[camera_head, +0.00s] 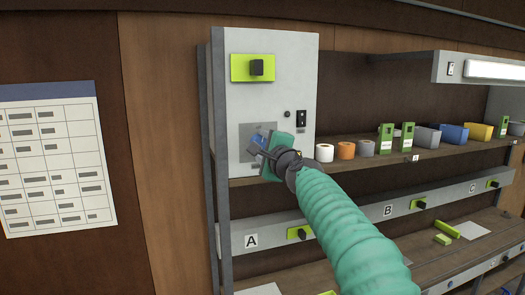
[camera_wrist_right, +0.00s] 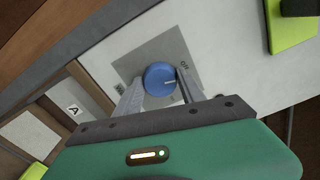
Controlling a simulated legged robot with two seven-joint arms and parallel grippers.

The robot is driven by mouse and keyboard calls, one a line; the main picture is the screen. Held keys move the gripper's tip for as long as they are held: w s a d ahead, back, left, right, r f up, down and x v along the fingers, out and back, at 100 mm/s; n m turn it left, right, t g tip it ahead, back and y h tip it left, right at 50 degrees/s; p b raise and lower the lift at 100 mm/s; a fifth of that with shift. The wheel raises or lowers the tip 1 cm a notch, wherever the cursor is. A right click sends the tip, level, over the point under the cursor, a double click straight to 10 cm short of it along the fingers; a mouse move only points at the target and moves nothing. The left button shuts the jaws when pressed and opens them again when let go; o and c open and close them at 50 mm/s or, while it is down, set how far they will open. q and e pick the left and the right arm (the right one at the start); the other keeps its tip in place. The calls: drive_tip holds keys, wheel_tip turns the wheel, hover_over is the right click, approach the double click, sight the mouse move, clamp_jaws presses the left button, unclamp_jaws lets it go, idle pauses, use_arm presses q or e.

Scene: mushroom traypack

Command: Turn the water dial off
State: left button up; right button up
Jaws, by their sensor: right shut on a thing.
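The blue round water dial (camera_wrist_right: 160,78) sits on a grey square plate (camera_wrist_right: 185,48) on the white panel. An "off" label shows on the plate up and right of the dial in the wrist view; another label at its left is too small to read. My right gripper (camera_wrist_right: 159,92) is shut on the dial, one finger on each side. In the head view the dial (camera_head: 257,138) is partly hidden by my right gripper (camera_head: 259,147), which reaches in with its green arm. My left gripper is in neither view.
A black knob on a lime plate (camera_head: 253,68) is above the dial. A black switch (camera_head: 301,118) is at its right. Tape rolls (camera_head: 324,153) and bins stand on the shelf (camera_head: 345,167) to the right. Rails with more knobs run below.

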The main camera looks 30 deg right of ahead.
drive_tip(key=n, duration=0.1)
drive_tip(key=n+b, duration=0.1)
drive_tip(key=n, duration=0.1)
drive_tip(key=shift+w+a+f, duration=0.1)
drive_tip(key=shift+w+f, duration=0.05)
drive_tip(key=shift+f, duration=0.35)
drive_tip(key=o, duration=1)
drive_tip(key=shift+o, duration=1.2)
drive_tip(key=shift+s+a, duration=0.1)
drive_tip(key=shift+s, duration=0.1)
drive_tip(key=shift+o, duration=0.4)
drive_tip(key=shift+a+r, duration=0.15)
drive_tip(key=shift+r, duration=0.15)
